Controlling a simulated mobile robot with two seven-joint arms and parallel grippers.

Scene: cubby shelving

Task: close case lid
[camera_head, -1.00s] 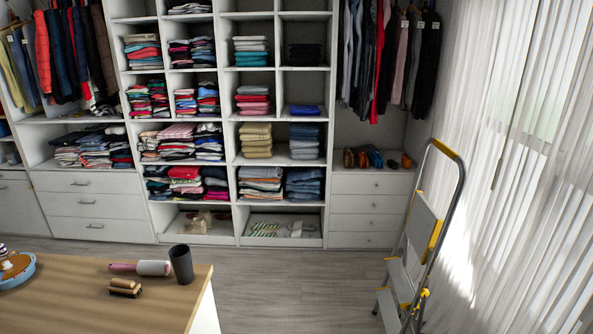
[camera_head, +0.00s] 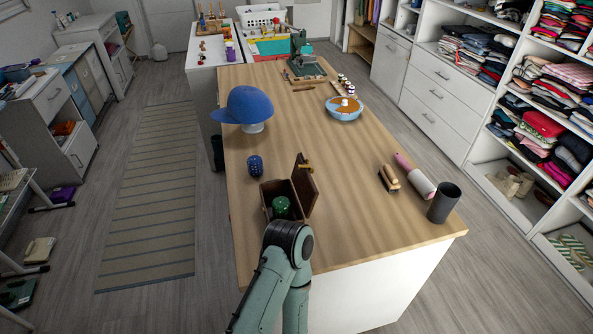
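A small dark wooden case (camera_head: 267,198) sits near the front edge of the wooden-topped table. Its lid (camera_head: 304,188) stands open and upright on the right side, with a brass-coloured clasp at its top. A dark green rounded item (camera_head: 281,206) shows inside the case. A bent teal arm of mine with a black joint rises from the bottom edge and overlaps the case's near side. Its gripper does not show, and I cannot tell which arm it is. No fingers of either gripper are visible.
A dark blue patterned item (camera_head: 255,166) stands behind the case, with a blue cap (camera_head: 249,107) on a stand beyond. A brush (camera_head: 389,179), a lint roller (camera_head: 421,185) and a dark cup (camera_head: 443,203) are at the right. The tabletop (camera_head: 345,215) right of the case is clear.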

